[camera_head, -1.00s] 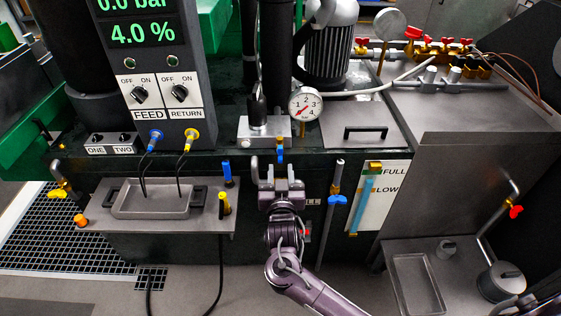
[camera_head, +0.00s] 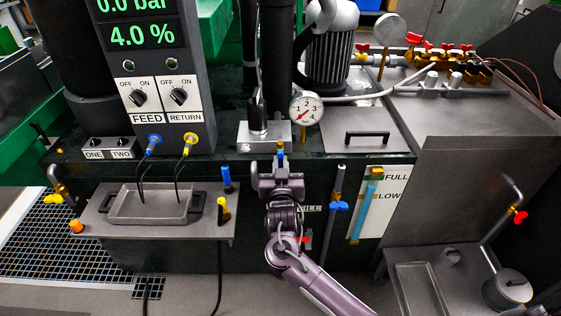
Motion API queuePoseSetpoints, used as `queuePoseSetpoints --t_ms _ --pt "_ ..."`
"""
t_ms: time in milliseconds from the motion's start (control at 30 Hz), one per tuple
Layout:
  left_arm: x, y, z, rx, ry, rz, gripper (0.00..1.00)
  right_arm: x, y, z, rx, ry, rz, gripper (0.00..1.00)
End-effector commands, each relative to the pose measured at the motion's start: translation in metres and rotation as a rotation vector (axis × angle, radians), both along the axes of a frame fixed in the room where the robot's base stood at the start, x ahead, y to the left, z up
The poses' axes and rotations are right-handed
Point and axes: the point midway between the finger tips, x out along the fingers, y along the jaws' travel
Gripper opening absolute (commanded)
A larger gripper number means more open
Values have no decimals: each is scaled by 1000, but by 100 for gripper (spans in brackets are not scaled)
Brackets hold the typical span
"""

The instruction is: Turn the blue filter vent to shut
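The small blue handle (camera_head: 280,146), which I take to be the filter vent, sits under a brass fitting on the front edge of the machine, below the pressure gauge. It points roughly up and down in the picture. My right gripper (camera_head: 280,163) is right at this handle from the front, its fingers at the handle's lower end. The fingers hide that end, and I cannot tell whether they touch or grip it. My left gripper is not in view.
Another blue valve handle (camera_head: 339,205) is to the right, beside the FULL/LOW plate (camera_head: 394,200). A shelf with a grey tray (camera_head: 150,205) juts out at the left.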

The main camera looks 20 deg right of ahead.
Motion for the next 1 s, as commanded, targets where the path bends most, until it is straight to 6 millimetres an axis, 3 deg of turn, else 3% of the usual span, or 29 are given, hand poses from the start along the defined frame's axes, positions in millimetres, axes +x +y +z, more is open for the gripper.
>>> queuePoseSetpoints --t_ms 267,700,1000 --pt "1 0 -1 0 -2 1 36 0 0 -1 10 -3 0 0" --pt "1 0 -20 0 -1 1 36 -1 0 -2 379 -108 0 0" --pt "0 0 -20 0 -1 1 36 -1 0 -1 389 -111 0 0"
